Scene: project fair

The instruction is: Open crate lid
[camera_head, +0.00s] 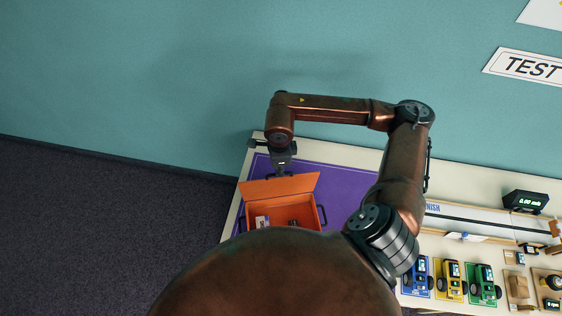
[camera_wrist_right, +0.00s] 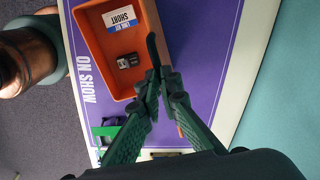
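The orange crate (camera_head: 317,215) stands on the purple mat in the head view, its near part hidden behind my own body. Its lid (camera_head: 279,187) is raised and tilted, with the crate's inside open to view. The crate also shows in the right wrist view (camera_wrist_right: 95,45). My right gripper (camera_head: 281,168) is at the far side of the lid, by its upper edge; contact is unclear. In the wrist view its green fingers (camera_wrist_right: 160,82) come together, with nothing clearly between them. My left gripper is not in view.
A white label (camera_wrist_right: 121,18) and a small dark item (camera_wrist_right: 128,61) lie in the crate. The purple mat (camera_head: 345,190) is clear beside it. Toy cars in blue (camera_head: 416,275), yellow (camera_head: 450,280) and green (camera_head: 484,284) stand to the right. A teal wall rises behind the table.

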